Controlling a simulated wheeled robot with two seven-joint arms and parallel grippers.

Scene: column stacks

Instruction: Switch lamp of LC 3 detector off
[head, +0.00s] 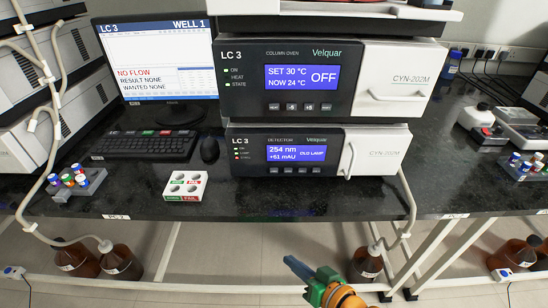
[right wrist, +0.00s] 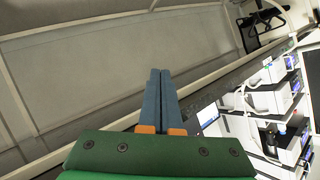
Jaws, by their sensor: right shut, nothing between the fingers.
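The LC 3 detector (head: 318,151) is the lower unit of the middle stack on the black bench. Its blue display (head: 296,153) reads 254 nm, +61 mAU and OLD LAMP. A row of small keys (head: 294,171) lies under the display, and small status lights (head: 236,153) are at its left. My right gripper (head: 290,262) is in front of the bench, below the detector and apart from it. In the right wrist view its blue fingers (right wrist: 160,88) are together with nothing between them. My left gripper is not in view.
The LC 3 column oven (head: 322,80), showing OFF, sits on the detector. A monitor (head: 160,58) reading NO FLOW, a keyboard (head: 143,146) and a white block with holes (head: 186,186) are at the left. Brown bottles (head: 122,262) stand below the bench. The bench front edge (head: 270,215) lies between gripper and detector.

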